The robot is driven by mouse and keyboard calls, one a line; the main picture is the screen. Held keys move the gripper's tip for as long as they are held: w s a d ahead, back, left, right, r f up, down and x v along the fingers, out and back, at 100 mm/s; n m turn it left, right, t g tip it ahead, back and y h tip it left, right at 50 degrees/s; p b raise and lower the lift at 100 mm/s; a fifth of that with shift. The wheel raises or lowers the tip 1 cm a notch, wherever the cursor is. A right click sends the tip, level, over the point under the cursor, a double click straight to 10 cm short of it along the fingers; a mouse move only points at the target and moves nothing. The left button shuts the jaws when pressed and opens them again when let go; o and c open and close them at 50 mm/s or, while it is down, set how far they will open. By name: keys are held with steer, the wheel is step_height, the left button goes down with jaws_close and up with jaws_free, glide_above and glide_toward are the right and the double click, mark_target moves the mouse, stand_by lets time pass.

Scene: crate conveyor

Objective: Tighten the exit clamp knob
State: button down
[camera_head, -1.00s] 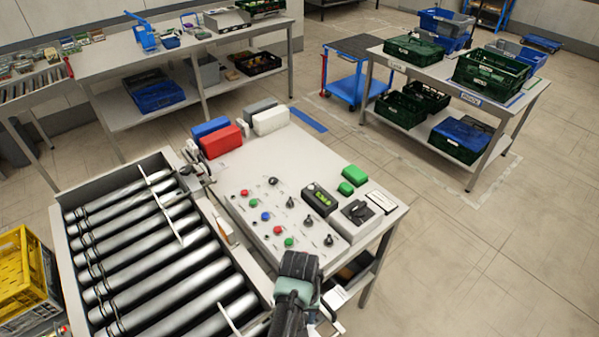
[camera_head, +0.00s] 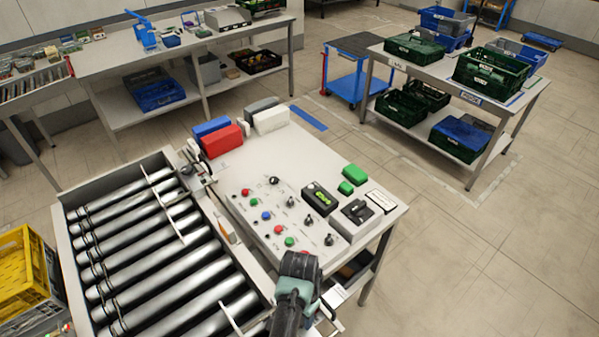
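The roller conveyor (camera_head: 62,222) fills the lower left, with a control panel table (camera_head: 262,157) along its right side. A small dark round part with metal fittings (camera_head: 187,169) sits at the conveyor's far right corner, by the panel table. It looks like a clamp with a knob, but it is too small to be sure. My arm reaches up from the bottom centre, and its dark and teal end (camera_head: 300,266) is over the panel's near edge, well apart from that part. The arm hides my fingertips, so I cannot see whether they are open or holding anything.
A yellow crate (camera_head: 22,270) is at left.

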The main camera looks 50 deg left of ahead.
stand_by(0.4)
steer(key=shift+c, duration=1.5)
jaws_free()
steer(key=shift+r, duration=0.1)
step_height(320, 180, up, 13)
steer(key=b, duration=0.2)
